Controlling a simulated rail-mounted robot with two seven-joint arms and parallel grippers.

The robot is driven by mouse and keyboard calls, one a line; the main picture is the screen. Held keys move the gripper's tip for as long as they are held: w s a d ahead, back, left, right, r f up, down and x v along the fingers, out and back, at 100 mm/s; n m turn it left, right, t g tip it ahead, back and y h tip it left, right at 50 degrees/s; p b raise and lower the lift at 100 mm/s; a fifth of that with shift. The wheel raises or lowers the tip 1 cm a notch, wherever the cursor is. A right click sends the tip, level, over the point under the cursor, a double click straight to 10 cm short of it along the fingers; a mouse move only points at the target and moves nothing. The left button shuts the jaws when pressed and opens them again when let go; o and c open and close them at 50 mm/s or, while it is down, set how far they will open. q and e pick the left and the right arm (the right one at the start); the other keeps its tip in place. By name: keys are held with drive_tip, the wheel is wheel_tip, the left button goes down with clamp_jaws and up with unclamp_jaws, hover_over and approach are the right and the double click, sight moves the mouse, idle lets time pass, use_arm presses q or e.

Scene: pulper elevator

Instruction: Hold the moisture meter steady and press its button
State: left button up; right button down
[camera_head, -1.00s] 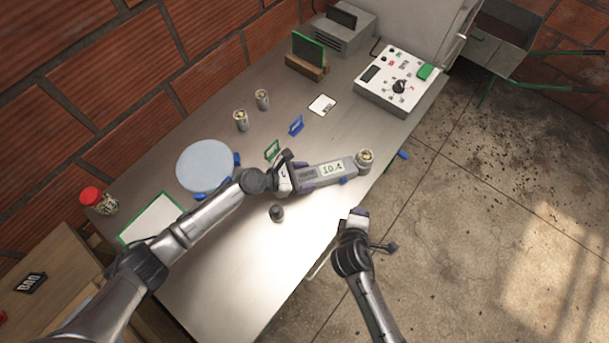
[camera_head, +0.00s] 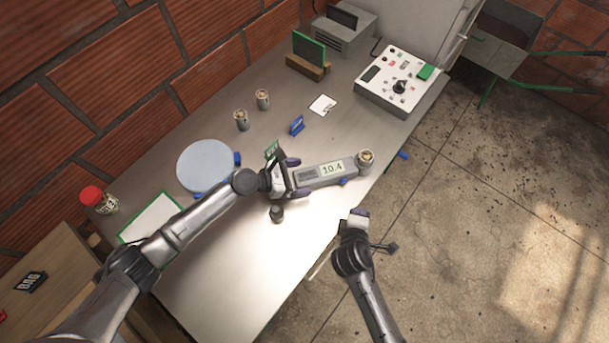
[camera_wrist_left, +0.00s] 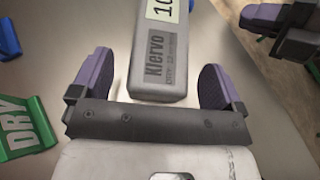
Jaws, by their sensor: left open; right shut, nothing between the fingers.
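The moisture meter (camera_head: 325,173) is a long grey bar lying on the steel table, with a display reading 10.4 and a round cup of beans (camera_head: 366,157) at its far end. My left gripper (camera_head: 294,177) is open at the meter's near end. In the left wrist view, the purple fingertips (camera_wrist_left: 158,88) stand apart on either side of the meter's end (camera_wrist_left: 160,75), with gaps on both sides. The meter's button is not clearly visible. My right gripper (camera_head: 355,217) is shut and empty, beyond the table's front edge and below the meter.
A green DRY sign (camera_wrist_left: 27,130) stands close beside my left gripper. A small dark knob (camera_head: 276,212) is just below it. The front table surface is mostly clear.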

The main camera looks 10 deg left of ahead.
use_arm(q)
drive_tip(key=v, duration=1)
drive_tip(key=shift+r, duration=0.1)
